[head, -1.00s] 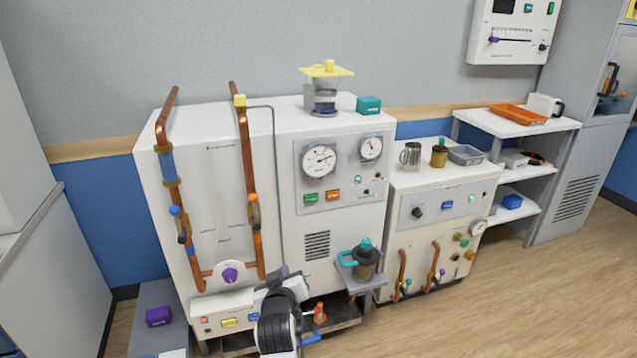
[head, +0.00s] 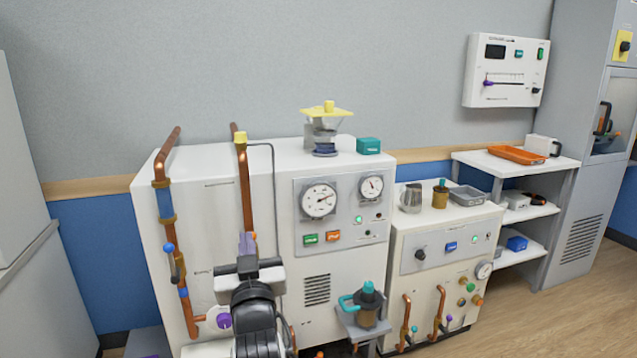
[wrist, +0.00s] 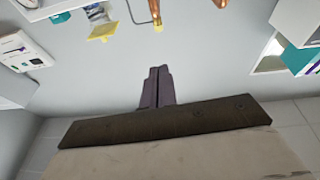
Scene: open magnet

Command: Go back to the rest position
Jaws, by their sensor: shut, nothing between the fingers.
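My gripper (head: 247,243) is raised in front of the left part of the white machine (head: 212,232) in the head view, with its fingers pointing up. In the wrist view the two purple-grey fingers of my gripper (wrist: 156,88) lie side by side, shut and empty. They touch nothing that I can see. My arm hides part of the right copper pipe (head: 244,185) and the lower panel of the machine.
A teal-topped dark pot (head: 369,298) stands on a small shelf at the machine's front. A smaller white cabinet (head: 440,238) and a white shelf (head: 510,165) with an orange tray (head: 517,154) stand to the right. Floor is free at lower right (head: 570,315).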

